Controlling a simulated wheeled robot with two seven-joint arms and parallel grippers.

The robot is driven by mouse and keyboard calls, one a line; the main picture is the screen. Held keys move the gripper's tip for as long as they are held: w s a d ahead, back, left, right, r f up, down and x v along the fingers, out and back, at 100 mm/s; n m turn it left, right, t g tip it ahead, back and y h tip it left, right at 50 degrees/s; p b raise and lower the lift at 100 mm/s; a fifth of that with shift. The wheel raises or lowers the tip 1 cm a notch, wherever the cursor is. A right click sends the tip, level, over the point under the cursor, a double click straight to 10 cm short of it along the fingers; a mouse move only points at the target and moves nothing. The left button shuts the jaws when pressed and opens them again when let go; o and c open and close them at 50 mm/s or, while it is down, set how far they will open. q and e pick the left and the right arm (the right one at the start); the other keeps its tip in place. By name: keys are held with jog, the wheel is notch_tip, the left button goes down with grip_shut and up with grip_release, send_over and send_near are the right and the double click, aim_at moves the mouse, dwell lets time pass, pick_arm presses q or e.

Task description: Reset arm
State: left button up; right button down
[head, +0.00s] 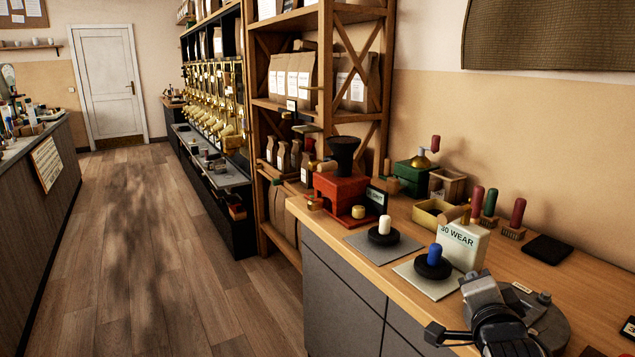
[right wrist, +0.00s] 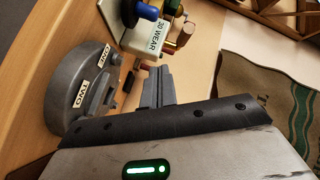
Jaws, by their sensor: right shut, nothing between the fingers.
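My right gripper (head: 474,277) is at the lower right of the head view, above the wooden counter. Its grey fingers (right wrist: 157,88) are together and empty in the right wrist view. They point toward the white box marked "30 WEAR" (head: 463,243), which also shows in the right wrist view (right wrist: 143,38). A round grey metal device (head: 546,318) stands just right of the gripper in the head view. In the right wrist view this device (right wrist: 72,85), labelled "ONE" and "TWO", is left of the fingers. My left gripper is not in view.
Shelves (head: 290,110) stand behind. The wooden floor (head: 150,240) at left is clear.

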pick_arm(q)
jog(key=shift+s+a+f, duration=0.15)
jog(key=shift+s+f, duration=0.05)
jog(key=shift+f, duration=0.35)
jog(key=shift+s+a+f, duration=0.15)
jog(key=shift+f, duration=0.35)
pick_arm(e)
jog(key=s+a+f+n+g+y, duration=0.2)
jog(key=s+a+f+n, duration=0.2)
jog(key=s+f, duration=0.4)
jog(key=s+a+f+n+g+y, duration=0.2)
jog(key=s+a+f+n, duration=0.1)
jog(key=s+f+n, duration=0.4)
jog(key=s+a+f+n+g+y, duration=0.1)
jog(key=s+a+f+n, duration=0.3)
jog(key=s+f, duration=0.6)
notch_tip(320, 180, down, 2)
jog(key=shift+s+a+n+g+y, duration=0.25)
jog(key=shift+a+n+g+y, duration=0.25)
jog(key=shift+n, duration=0.6)
jog(key=shift+d, duration=0.2)
